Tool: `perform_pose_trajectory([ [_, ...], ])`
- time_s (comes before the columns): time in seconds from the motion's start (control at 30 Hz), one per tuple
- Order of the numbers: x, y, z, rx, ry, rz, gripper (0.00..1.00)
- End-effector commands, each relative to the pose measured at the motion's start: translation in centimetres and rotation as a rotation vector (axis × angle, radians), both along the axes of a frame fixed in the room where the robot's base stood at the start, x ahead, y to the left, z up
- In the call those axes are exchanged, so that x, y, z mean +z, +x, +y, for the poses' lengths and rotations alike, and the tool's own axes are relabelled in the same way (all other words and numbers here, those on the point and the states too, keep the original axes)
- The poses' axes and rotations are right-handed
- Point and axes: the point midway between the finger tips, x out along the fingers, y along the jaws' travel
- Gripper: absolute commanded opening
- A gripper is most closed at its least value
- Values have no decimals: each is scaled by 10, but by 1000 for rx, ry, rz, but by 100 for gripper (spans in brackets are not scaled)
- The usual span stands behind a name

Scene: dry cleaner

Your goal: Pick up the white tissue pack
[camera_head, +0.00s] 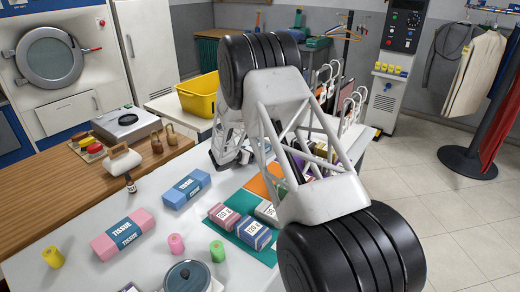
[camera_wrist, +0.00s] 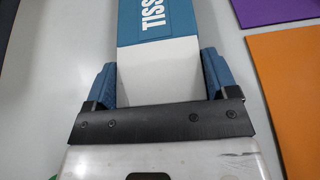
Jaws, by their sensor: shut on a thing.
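A white tissue pack with a blue label (camera_wrist: 160,60) lies between the two blue fingers of my gripper (camera_wrist: 156,76) in the wrist view. The fingers touch it on both sides, so my gripper is shut on it. The far end of the pack runs out of the top of that view. In the head view my own arm hides the gripper and the white pack. I cannot tell whether the pack touches the table.
A blue tissue pack (camera_head: 186,188) and a pink tissue pack (camera_head: 123,235) lie on the light table. Small boxes (camera_head: 254,235) sit on a green sheet. A yellow bin (camera_head: 198,95) stands behind. An orange sheet (camera_wrist: 285,75) lies right of my gripper.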

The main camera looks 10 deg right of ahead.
Motion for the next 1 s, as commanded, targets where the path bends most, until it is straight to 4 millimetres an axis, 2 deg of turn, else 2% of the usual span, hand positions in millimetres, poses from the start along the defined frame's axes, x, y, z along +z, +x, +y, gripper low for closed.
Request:
perform_pose_trajectory([
  [0.33, 3, 0, 0, 0, 0, 0, 53],
  [0.57, 18, 0, 0, 0, 1, -2, 53],
  [0.77, 48, 1, 0, -1, 1, -4, 53],
  [1.0, 99, 0, 0, 1, 1, -4, 53],
])
